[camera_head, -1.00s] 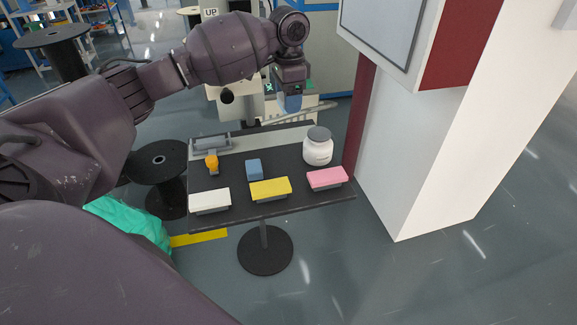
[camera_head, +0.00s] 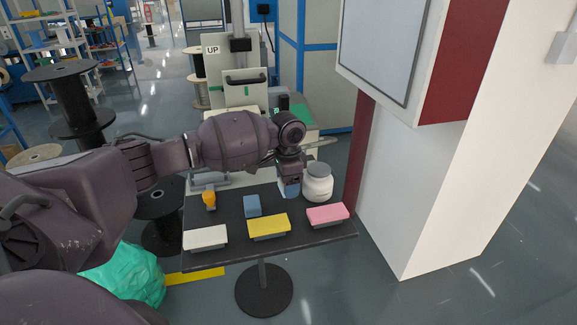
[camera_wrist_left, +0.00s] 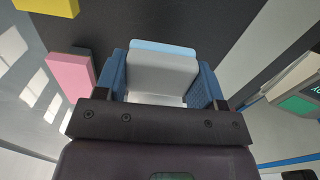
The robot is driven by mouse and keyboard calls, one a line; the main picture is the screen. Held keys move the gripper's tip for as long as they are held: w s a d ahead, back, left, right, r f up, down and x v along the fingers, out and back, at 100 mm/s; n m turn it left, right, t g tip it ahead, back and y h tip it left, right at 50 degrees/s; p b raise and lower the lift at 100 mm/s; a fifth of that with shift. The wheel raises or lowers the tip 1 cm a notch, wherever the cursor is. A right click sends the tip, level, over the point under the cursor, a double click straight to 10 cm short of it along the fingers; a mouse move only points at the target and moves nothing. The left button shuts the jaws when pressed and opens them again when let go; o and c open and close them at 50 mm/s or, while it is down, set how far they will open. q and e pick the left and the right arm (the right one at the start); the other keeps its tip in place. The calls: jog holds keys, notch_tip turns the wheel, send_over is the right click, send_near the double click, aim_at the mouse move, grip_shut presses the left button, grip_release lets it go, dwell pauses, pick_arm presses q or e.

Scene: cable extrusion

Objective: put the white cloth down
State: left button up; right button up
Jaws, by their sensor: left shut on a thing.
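My left gripper (camera_head: 291,190) is low over the back right of the dark table, just left of the white jar (camera_head: 318,184). In the left wrist view its blue fingers (camera_wrist_left: 165,85) are shut on a whitish, folded-looking thing with a pale blue edge, the white cloth (camera_wrist_left: 162,75). In the head view the cloth is mostly hidden by the gripper. I cannot tell whether it touches the table (camera_head: 290,240). My right gripper is not in view.
White (camera_head: 205,238), yellow (camera_head: 268,226) and pink (camera_head: 327,214) pads lie along the table's front edge. A blue block (camera_head: 251,206) and an orange-topped item (camera_head: 209,199) stand behind them. A white pillar (camera_head: 430,190) rises right of the table.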

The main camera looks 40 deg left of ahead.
aim_at(288, 202)
pick_arm(q)
notch_tip(288, 202, down, 3)
jog(key=shift+r, duration=0.1)
jog(key=shift+f, duration=0.75)
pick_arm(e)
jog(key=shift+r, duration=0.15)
pick_arm(q)
jog(key=shift+f, duration=0.15)
jog(key=o, duration=0.9)
jog(key=shift+c, duration=0.2)
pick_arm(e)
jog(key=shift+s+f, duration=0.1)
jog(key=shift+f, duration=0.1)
